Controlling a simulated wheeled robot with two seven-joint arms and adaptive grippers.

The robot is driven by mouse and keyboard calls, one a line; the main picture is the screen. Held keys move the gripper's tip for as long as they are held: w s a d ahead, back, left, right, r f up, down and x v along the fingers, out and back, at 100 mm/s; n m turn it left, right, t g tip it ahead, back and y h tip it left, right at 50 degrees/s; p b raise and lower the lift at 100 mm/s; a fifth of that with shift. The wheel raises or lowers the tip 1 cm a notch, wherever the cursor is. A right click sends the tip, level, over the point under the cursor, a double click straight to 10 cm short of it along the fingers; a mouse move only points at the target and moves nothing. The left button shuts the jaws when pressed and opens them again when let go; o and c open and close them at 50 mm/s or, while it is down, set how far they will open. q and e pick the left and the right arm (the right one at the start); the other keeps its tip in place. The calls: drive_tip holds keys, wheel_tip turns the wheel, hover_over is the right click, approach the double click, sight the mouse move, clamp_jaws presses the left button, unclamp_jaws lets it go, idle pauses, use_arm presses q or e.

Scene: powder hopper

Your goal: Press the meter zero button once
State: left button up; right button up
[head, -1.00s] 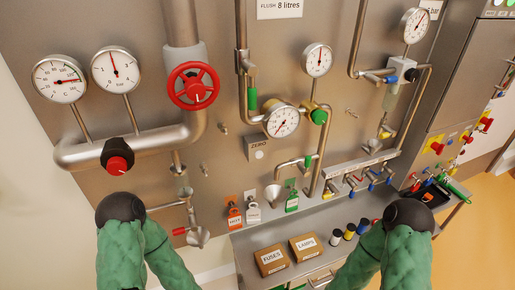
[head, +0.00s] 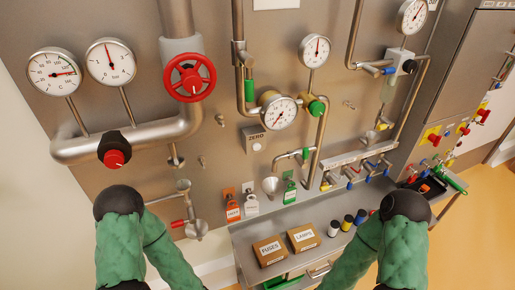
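The meter zero button is a small pale round button (head: 257,146) on a grey box labelled ZERO (head: 253,138), mounted on the steel panel. The round meter (head: 279,112) with a red needle is just right of and above the box. Nothing touches the button. My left arm comes in at the lower left and my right arm at the lower right, both in green sleeves with dark joints. Both arms are well below the box and apart from it. Neither gripper's fingers show in the head view.
A red handwheel (head: 190,78), a red knob (head: 114,158) and dial gauges sit on the pipework. Orange, white and green tags and a funnel (head: 270,185) hang below the box. A shelf holds two cartons, FUSES (head: 269,250) and LAMPS (head: 303,237), and several small canisters.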

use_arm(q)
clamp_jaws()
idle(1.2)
